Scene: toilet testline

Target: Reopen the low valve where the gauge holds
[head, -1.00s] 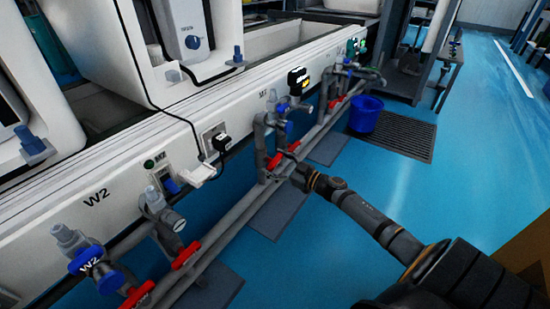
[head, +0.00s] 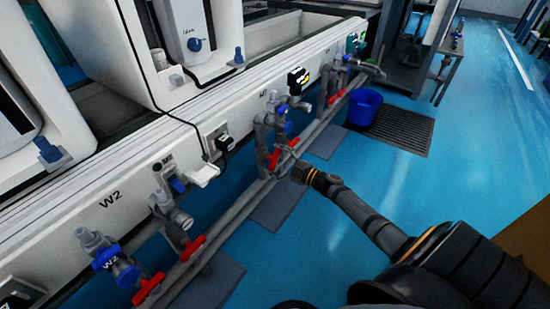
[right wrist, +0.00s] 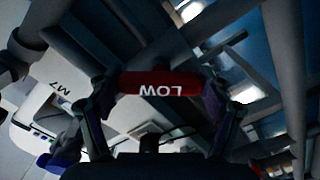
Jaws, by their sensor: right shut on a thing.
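My right gripper (head: 292,167) reaches to the lower pipes below the middle station. In the right wrist view, a red valve handle marked LOW (right wrist: 160,84) lies crosswise between the two fingers of the right gripper (right wrist: 160,100), which are shut on its ends. In the head view this red handle (head: 273,159) shows only small beside the gripper tip. My left gripper is out of view.
Other red handles (head: 148,288) and a blue valve (head: 115,262) sit on the pipe run (head: 240,205) towards the front left, by the W2 panel. A blue bucket (head: 364,106) stands beyond, near a floor grate (head: 400,128). The blue floor (head: 480,170) on the right is clear.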

